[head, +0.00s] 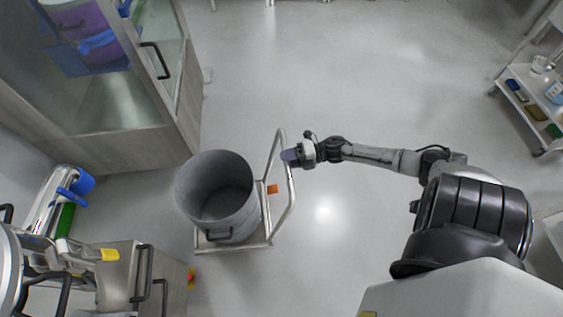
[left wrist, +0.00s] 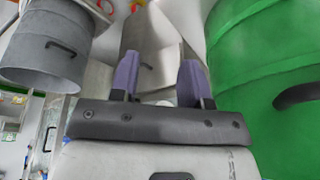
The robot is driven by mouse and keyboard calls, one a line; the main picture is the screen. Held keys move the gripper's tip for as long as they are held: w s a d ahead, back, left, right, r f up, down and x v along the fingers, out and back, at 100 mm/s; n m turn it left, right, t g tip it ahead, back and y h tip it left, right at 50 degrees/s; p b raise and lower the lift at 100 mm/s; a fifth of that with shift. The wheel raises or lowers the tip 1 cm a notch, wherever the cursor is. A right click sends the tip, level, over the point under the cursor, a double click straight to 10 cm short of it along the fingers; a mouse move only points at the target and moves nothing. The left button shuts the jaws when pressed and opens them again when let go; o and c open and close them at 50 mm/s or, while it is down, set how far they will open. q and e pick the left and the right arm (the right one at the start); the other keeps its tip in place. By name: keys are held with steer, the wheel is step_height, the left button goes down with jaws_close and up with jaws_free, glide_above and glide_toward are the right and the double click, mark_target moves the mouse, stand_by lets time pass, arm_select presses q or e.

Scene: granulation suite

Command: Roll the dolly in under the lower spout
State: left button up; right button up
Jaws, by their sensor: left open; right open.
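The dolly (head: 235,245) is a low metal platform with a tall tubular handle (head: 290,205) on its right side. A grey open drum (head: 217,190) stands upright on it, with a black side handle. My right gripper (head: 289,157) is open at the dolly's handle, its purple fingertips by the upper bar. I cannot tell whether they touch it. My left gripper (left wrist: 159,62) is open and empty in the left wrist view, between a grey cylinder (left wrist: 45,45) and a large green drum (left wrist: 265,70). I cannot clearly make out the lower spout.
A glass-fronted cabinet (head: 150,150) holding a purple container stands upper left. Metal equipment with a blue part (head: 80,184) and a grey cabinet (head: 118,275) with black handles lie lower left, close to the dolly. A shelf cart (head: 540,105) stands far right. The floor above the dolly is clear.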

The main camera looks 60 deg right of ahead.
steer(key=shift+x, duration=1.2)
steer(key=shift+c, duration=0.3)
jaws_close()
